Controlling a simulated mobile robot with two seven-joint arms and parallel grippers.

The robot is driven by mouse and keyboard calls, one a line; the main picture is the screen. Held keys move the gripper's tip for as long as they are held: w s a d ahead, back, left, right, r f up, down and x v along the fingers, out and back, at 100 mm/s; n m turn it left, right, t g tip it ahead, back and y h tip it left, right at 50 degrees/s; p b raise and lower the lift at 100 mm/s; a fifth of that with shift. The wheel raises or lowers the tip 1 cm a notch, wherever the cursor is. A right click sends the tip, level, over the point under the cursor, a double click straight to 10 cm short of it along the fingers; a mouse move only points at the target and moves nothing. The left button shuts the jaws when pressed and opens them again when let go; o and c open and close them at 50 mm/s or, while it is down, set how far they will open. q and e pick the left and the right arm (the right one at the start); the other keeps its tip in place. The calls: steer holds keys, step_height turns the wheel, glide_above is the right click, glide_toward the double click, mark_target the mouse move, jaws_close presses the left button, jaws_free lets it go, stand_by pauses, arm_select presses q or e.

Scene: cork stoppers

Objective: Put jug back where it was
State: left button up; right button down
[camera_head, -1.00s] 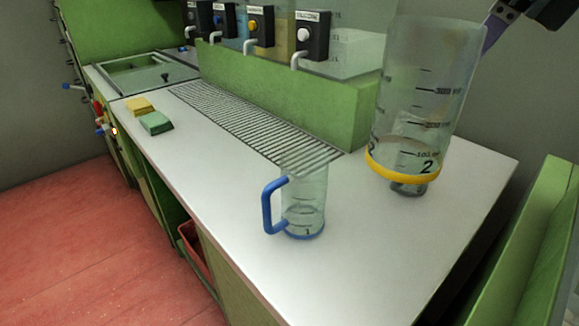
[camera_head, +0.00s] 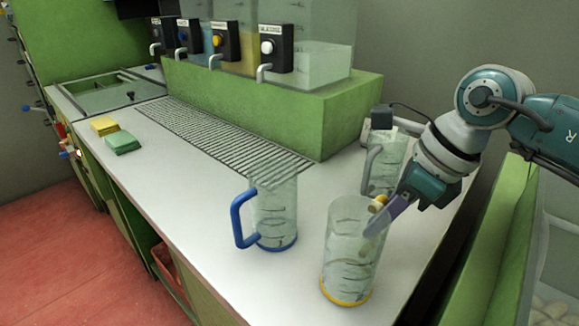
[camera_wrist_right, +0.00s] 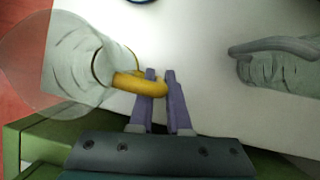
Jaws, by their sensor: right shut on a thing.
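A clear jug with a yellow base ring (camera_head: 345,262) is upright over the right part of the white counter, in front of the blue-handled jug. I cannot tell whether its base touches the counter. My right gripper (camera_head: 378,214) reaches in from the right, shut on the jug's yellow handle (camera_head: 378,202). In the right wrist view the purple fingers (camera_wrist_right: 160,92) pinch the handle (camera_wrist_right: 138,84), with the clear jug body (camera_wrist_right: 72,62) to the left. My left gripper is not in view.
A blue-handled jug (camera_head: 275,218) stands by the drain grate (camera_head: 225,138). A grey-handled jug (camera_head: 386,168) stands behind my gripper, near a small dark device (camera_head: 381,120). Dispensers with taps (camera_head: 274,48) line the green block (camera_head: 330,110). Sponges (camera_head: 122,142) lie at left.

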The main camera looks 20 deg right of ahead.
steer(key=shift+f, duration=0.1)
steer(key=shift+f, duration=0.15)
steer(key=c, duration=0.9)
jaws_free()
steer(key=shift+r, duration=0.35)
steer(key=p+v, duration=0.1)
steer(key=v, duration=1)
steer(key=shift+s+d+r, duration=0.1)
steer(key=shift+r, duration=0.25)
